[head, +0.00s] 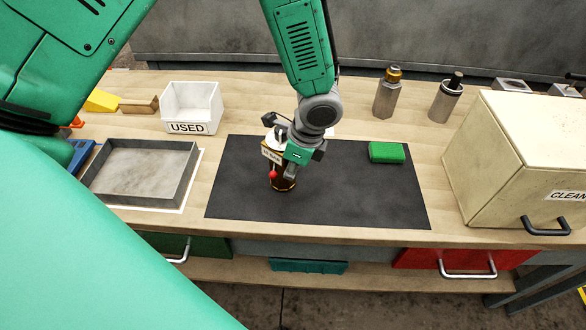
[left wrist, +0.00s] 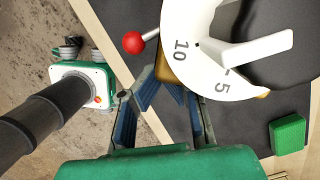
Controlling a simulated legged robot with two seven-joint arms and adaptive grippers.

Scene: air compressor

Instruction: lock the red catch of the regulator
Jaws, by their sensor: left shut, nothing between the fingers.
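The regulator (head: 283,184) stands on the dark mat, with an amber-brown body partly hidden behind my left gripper (head: 291,170). Its red ball-ended catch (head: 272,174) sticks out at the front left. In the left wrist view the red ball (left wrist: 133,43) sits on a short metal stem beside a white dial (left wrist: 210,75) marked 10 and 5, with a raised white bar. My left gripper (left wrist: 160,90) is shut and empty, its fingertips close below the dial edge. The red ball is up and left of the tips, apart from them. Whether the tips touch the regulator is unclear.
The dark mat (head: 370,203) has free room to the right, with a green block (head: 387,152) on it. A grey tray (head: 190,178) and a white USED bin (head: 191,105) stand left. A cream CLEAN box (head: 500,145) stands right. Two metal containers stand behind.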

